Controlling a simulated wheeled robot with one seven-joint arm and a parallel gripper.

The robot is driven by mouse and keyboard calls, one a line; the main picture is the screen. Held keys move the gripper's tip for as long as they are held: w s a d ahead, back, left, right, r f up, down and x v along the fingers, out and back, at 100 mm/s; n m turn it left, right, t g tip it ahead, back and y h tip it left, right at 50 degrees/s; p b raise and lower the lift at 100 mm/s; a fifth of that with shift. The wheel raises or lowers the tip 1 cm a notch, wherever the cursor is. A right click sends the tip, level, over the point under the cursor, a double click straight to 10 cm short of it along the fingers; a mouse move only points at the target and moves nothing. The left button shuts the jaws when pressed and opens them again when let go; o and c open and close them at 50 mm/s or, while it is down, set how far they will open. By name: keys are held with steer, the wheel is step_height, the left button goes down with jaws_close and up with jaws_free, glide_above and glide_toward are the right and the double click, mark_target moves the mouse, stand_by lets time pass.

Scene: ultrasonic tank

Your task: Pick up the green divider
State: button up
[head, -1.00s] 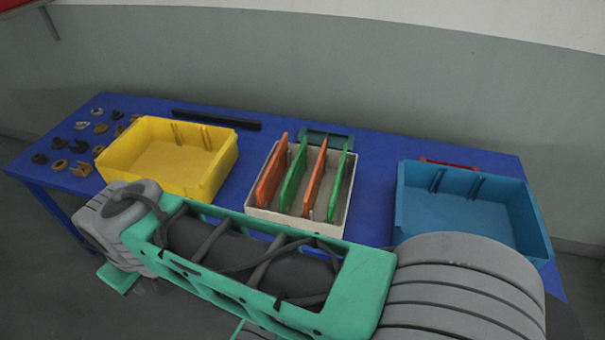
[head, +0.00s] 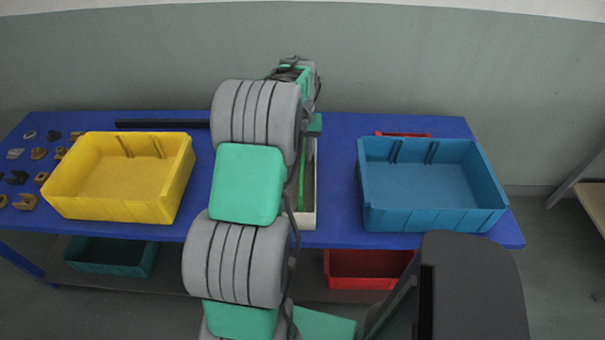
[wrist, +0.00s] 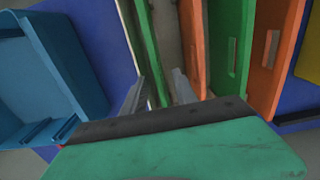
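In the wrist view, the green divider (wrist: 150,50) nearest the blue bin stands on edge in a pale box. My gripper (wrist: 157,88) is open, with one finger seen on each side of this divider's near end. I cannot tell how deep the fingers reach; no contact shows. An orange divider (wrist: 192,45), a second green divider (wrist: 230,45) and another orange divider (wrist: 275,50) stand to its right. In the head view, my arm hides most of the pale box (head: 309,217) and my gripper's fingers. A strip of green divider (head: 302,180) shows beside the arm.
A yellow bin (head: 122,205) stands left of the pale box and a blue bin (head: 430,218) right of it, on the blue table (head: 335,215). Small parts lie at the far left. A black bar (head: 160,124) lies at the back. Red and teal bins are below.

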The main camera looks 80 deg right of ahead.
steer(key=f, duration=0.2)
steer(key=f+p, duration=0.1)
steer(key=f, duration=0.2)
steer(key=f+p, duration=0.1)
steer(key=f, duration=0.2)
steer(key=shift+s+d, duration=0.15)
steer(key=shift+d, duration=0.15)
steer(key=shift+c, duration=0.5)
jaws_close()
stand_by(0.4)
